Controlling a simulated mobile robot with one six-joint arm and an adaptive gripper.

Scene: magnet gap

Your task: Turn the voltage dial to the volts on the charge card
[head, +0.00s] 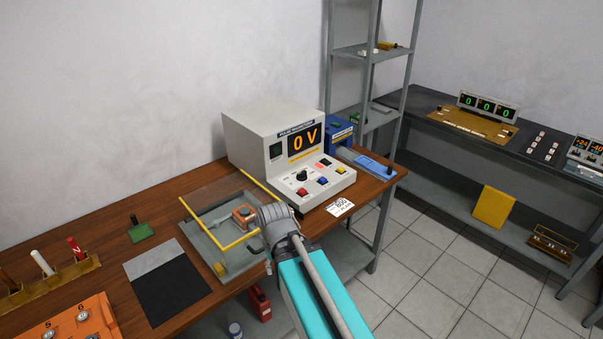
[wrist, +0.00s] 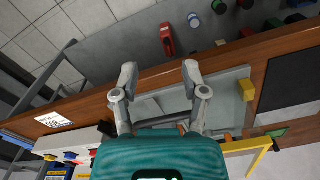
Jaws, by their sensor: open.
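The grey-white pulse magnetizer (head: 262,137) stands at the back right of the wooden bench, its orange display (head: 305,140) reading 0 V. Its black voltage dial (head: 302,175) sits on the sloped front panel among coloured buttons. The white charge card (head: 340,207) lies at the bench's front edge and seems to read 800; it also shows in the wrist view (wrist: 53,119). My gripper (wrist: 160,76) is open and empty, above the front bench edge and the grey tray, left of the dial in the head view. My arm partly hides the tray. The dial's pointer is too small to read.
The grey tray (head: 205,233) with a yellow frame (head: 240,240) lies left of the magnetizer. A blue device (head: 340,135) stands to its right. A dark pad (head: 170,290) and a green-based knob (head: 141,231) are farther left. Metal shelving (head: 367,95) rises behind the bench's right end.

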